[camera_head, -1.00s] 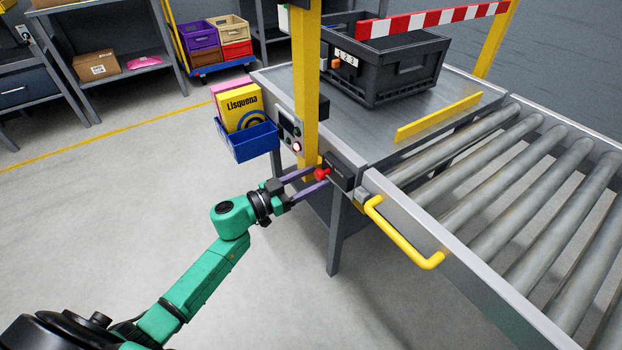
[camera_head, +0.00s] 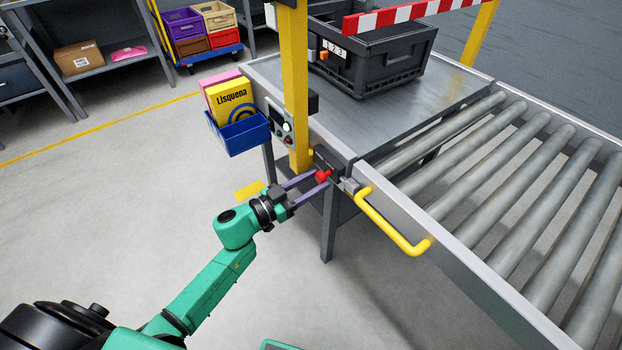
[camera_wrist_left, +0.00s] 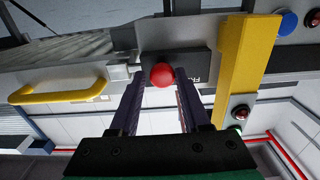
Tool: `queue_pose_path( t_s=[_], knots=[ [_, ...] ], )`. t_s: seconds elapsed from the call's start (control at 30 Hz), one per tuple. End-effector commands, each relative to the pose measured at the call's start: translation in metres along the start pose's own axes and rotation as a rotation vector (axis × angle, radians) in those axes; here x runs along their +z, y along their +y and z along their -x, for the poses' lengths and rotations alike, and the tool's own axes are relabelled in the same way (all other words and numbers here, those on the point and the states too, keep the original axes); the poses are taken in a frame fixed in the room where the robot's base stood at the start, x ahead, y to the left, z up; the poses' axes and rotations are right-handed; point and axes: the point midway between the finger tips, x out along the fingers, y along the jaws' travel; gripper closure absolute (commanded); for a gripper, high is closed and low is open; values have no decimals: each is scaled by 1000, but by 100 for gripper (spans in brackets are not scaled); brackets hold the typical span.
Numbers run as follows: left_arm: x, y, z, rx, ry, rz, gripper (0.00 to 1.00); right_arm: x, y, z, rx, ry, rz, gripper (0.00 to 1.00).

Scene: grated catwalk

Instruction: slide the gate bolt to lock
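The gate bolt's round red knob (camera_head: 323,176) sits on a black housing (camera_head: 320,158) on the table's front side, by the yellow post. It also shows in the left wrist view (camera_wrist_left: 162,75), toward the left end of the housing. A grey catch block (camera_head: 349,185) is on the gate side, close to the housing's end. The bar itself is too small to make out. My left gripper (camera_head: 319,180) is open, its two purple fingers on either side of the knob; the wrist view shows narrow gaps there. My right gripper is out of view.
The roller gate (camera_head: 490,190) with its yellow handle (camera_head: 395,225) lies right of the bolt. A yellow post (camera_head: 295,90) with a button box (camera_head: 283,128) and a blue bin (camera_head: 240,134) stand left. A black crate (camera_head: 375,65) sits on the table. A yellow patch (camera_head: 247,190) shows on the floor.

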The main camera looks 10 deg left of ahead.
Motion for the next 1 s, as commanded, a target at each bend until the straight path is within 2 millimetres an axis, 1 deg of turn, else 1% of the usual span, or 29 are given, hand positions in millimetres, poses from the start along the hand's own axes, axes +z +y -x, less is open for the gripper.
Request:
queue_pose_path(
  t_s=[0.03, 0.07, 0.37, 0.47, 0.57, 0.67, 0.8, 0.9, 1.0],
  knots=[
    [2, 3, 0, 5, -2, 2, 34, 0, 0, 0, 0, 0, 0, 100],
    [2, 2, 0, 5, -2, 2, 30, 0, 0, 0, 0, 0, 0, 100],
    [1, 0, 1, 0, -2, 1, 30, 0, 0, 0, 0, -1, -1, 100],
    [1, 0, 8, -1, -3, 3, 30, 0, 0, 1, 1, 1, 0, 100],
    [1, 1, 24, 0, -4, 3, 30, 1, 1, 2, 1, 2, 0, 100],
    [2, 1, 51, 0, -7, 5, 30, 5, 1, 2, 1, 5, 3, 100],
    [1, 2, 94, 2, -7, 4, 30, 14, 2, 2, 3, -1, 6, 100],
    [1, 2, 120, 1, -6, 4, 30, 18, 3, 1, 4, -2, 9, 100],
    [1, 2, 137, 2, -3, 4, 30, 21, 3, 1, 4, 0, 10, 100]
  ],
)
